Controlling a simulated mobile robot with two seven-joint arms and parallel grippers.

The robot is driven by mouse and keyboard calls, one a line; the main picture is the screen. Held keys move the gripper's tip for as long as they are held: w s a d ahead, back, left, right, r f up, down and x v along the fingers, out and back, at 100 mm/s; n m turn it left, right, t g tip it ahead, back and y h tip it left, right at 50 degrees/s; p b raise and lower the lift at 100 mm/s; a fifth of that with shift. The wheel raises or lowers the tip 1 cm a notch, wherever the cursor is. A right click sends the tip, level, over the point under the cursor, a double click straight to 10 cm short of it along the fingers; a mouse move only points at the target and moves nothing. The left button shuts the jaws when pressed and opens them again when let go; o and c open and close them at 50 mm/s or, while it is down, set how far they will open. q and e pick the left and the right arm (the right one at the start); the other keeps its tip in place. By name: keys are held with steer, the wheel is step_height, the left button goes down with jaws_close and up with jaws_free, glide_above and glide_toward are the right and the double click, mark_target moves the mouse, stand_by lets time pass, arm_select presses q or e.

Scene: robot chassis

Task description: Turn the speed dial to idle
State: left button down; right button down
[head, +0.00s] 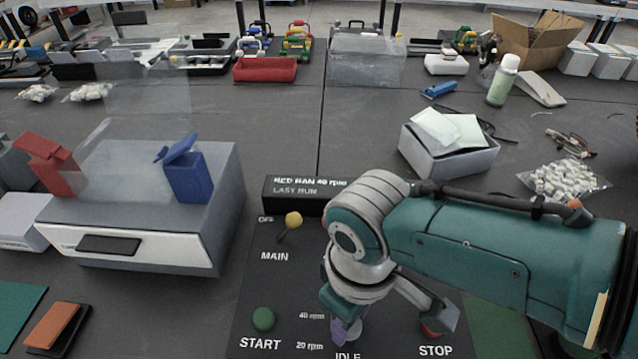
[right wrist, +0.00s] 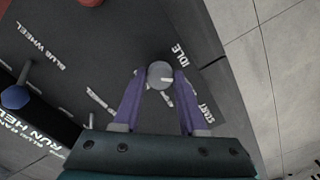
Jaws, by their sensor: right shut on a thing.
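The speed dial (right wrist: 160,74) is a small round grey knob on the dark control panel (head: 250,285). In the right wrist view it sits between the two purple fingertips of my right gripper (right wrist: 157,80), which is shut on it. In the head view the gripper (head: 346,328) reaches down over the dial and mostly hides it. The labels "40 rpm", "20 rpm" and "IDLE" show around it. A pale mark shows on the knob, but its exact setting is unclear. My left gripper is not in view.
A green START button (head: 263,319) lies left of the dial, a red STOP button (head: 432,330) right, partly covered by my gripper. The yellow-tipped MAIN lever (head: 292,220) stands behind. The display (head: 310,190) reads "RED RAN 40 rpm, LAST RUN". A grey box (head: 150,245) stands left.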

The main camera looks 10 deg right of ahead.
steer(key=n, duration=0.7)
steer(key=shift+n, duration=0.3)
stand_by(0.3)
steer(key=shift+c, duration=2.2)
jaws_free()
step_height(320, 180, up, 10)
steer(key=p, duration=0.4)
